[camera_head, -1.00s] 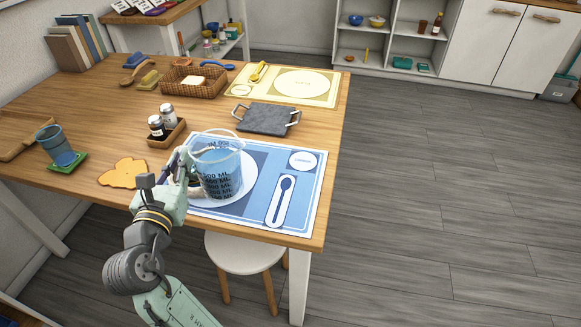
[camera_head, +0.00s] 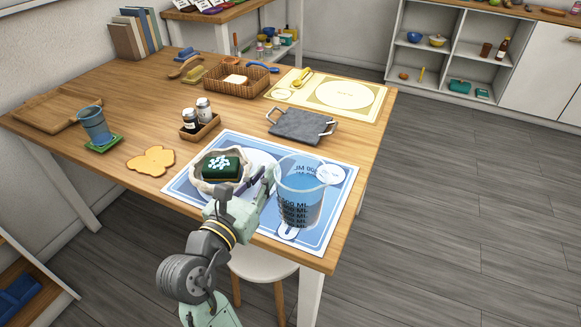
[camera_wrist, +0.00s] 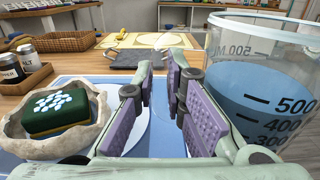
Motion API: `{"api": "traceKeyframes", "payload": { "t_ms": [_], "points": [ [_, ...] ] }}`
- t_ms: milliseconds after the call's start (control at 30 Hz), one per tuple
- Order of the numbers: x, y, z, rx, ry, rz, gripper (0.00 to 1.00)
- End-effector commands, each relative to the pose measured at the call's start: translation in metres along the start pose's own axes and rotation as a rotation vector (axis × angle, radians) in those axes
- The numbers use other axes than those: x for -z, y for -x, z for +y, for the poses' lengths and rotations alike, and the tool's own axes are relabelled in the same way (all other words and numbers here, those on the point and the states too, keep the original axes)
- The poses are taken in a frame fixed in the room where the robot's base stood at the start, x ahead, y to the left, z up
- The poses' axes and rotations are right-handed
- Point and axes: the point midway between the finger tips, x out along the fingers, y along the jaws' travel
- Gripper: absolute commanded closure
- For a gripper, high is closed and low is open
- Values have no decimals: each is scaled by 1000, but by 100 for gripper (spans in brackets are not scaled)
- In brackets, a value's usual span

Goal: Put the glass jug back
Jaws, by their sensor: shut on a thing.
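The glass jug (camera_head: 301,192), clear with blue liquid and black ML marks, is upright at the right part of the blue placemat (camera_head: 333,213). My gripper (camera_head: 266,181) is at its left side, shut on it, apparently by the clear handle; the exact contact is hard to see. In the wrist view the jug (camera_wrist: 262,95) fills the right, and my gripper's purple-padded fingers (camera_wrist: 160,85) are in the middle. I cannot tell whether the jug's base touches the mat.
A pale bowl (camera_head: 202,184) holding a dark green block (camera_head: 221,166) is left of my gripper. A white plate (camera_head: 262,158) lies behind. A grey tray (camera_head: 300,125), shaker caddy (camera_head: 201,128), basket (camera_head: 232,87) and blue tumbler (camera_head: 95,127) stand on the table. A stool (camera_head: 262,265) is below.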

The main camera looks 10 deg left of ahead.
Motion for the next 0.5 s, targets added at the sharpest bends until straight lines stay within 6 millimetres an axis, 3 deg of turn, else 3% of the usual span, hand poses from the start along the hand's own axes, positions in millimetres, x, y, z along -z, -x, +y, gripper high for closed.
{"api": "traceKeyframes", "payload": {
  "t_ms": [233,500],
  "points": [
    [6,-36,4,0,-4,-10,100],
    [4,-99,13,0,3,-5,100]
  ]
}}
